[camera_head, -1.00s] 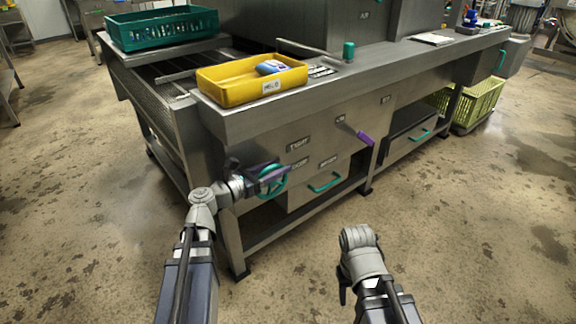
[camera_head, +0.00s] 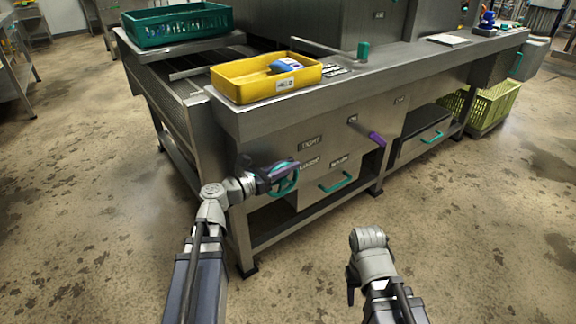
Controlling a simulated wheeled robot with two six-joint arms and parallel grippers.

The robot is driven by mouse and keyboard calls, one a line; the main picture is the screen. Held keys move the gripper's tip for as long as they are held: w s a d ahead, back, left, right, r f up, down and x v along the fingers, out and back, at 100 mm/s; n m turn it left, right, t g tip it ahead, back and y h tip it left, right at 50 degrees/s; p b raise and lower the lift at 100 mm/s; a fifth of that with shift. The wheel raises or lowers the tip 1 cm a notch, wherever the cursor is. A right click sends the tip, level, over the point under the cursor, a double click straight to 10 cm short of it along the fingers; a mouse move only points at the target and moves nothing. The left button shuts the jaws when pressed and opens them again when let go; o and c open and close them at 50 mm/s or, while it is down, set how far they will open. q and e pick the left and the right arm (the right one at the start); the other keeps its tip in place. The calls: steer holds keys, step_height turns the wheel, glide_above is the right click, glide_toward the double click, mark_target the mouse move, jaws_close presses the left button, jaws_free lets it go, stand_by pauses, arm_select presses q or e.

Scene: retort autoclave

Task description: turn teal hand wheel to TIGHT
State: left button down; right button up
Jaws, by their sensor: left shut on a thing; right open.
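The teal hand wheel (camera_head: 286,189) is on the front panel of the steel bench, at its left end. A TIGHT label (camera_head: 311,142) is on the panel above it, with another label between them that is too small to read surely. My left gripper (camera_head: 284,171) is at the wheel and shut on it, covering its upper left part. My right gripper (camera_head: 352,285) is low in front of the bench, over the floor, away from the wheel. Its fingers are mostly hidden behind its wrist.
A purple lever (camera_head: 374,138) sticks out of the panel right of the wheel. A drawer with a teal handle (camera_head: 336,183) is below. A yellow tray (camera_head: 266,84) stands on the bench top, and a green crate (camera_head: 178,27) behind left. Floor in front is clear.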

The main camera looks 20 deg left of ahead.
arm_select(q)
steer(key=shift+w+d+r+g+y+p, duration=0.15)
steer(key=shift+g+p, duration=0.25)
steer(key=shift+p, duration=0.6)
steer(key=shift+w+d+g+y+p, duration=0.15)
steer(key=shift+g+y+p, duration=0.2)
steer(key=shift+p, duration=0.6)
steer(key=shift+f+g+y+p, duration=0.3)
steer(key=shift+f+g+p, duration=0.1)
steer(key=shift+p, duration=0.1)
steer(key=c, duration=0.8)
jaws_free()
